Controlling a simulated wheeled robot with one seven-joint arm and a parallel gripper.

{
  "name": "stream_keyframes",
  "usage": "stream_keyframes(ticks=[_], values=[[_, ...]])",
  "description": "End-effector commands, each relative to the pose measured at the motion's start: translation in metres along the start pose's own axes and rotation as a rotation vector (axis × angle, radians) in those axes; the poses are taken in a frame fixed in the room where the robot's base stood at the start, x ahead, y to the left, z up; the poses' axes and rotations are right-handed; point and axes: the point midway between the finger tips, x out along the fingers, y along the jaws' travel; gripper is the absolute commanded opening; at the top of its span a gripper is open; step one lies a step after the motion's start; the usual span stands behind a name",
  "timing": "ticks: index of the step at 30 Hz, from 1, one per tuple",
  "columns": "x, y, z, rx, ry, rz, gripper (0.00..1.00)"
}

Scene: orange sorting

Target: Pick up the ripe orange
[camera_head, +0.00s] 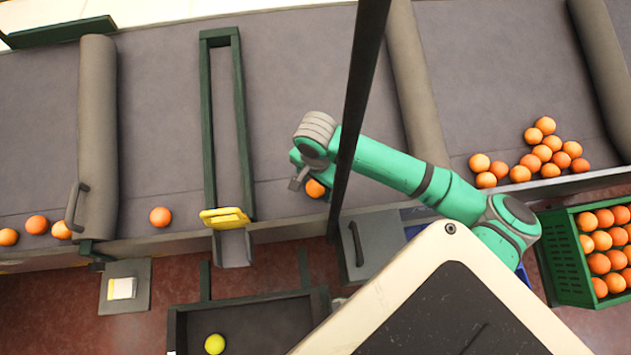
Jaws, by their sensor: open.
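One orange (315,188) lies on the grey conveyor near its front edge, right below the end of my green arm and partly hidden by it. My gripper (300,183) is at this orange, reaching down beside it; the jaws are open, and I cannot tell whether they touch the fruit. Another orange (160,217) lies alone on the belt to the left. A few more oranges (37,225) lie at the far left. A pile of several oranges (542,153) rests on the belt at the right. Ripeness is hard to tell by colour among these.
A green crate (562,262) full of oranges stands at the lower right. A dark tray (262,325) holds a yellow-green fruit (214,344). A green frame with a yellow flap (225,217) crosses the belt left of my gripper. A dark post (357,95) crosses the view.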

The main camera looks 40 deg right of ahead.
Motion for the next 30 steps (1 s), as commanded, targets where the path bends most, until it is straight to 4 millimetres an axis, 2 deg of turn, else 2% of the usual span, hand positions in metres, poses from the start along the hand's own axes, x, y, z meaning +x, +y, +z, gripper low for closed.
stream_keyframes(ticks=[3, 8, 9, 17, 20, 30], values=[[0.000, 0.000, 0.000, 0.000, 0.000, 0.000, 0.59], [0.000, 0.000, 0.000, 0.000, 0.000, 0.000, 0.21], [0.000, 0.000, 0.000, 0.000, 0.000, 0.000, 0.19], [-0.002, 0.000, 0.000, -0.001, 0.000, 0.000, 0.19], [-0.009, -0.001, 0.000, -0.001, 0.001, -0.001, 0.19], [-0.070, -0.001, 0.000, -0.002, 0.001, -0.001, 0.19]])
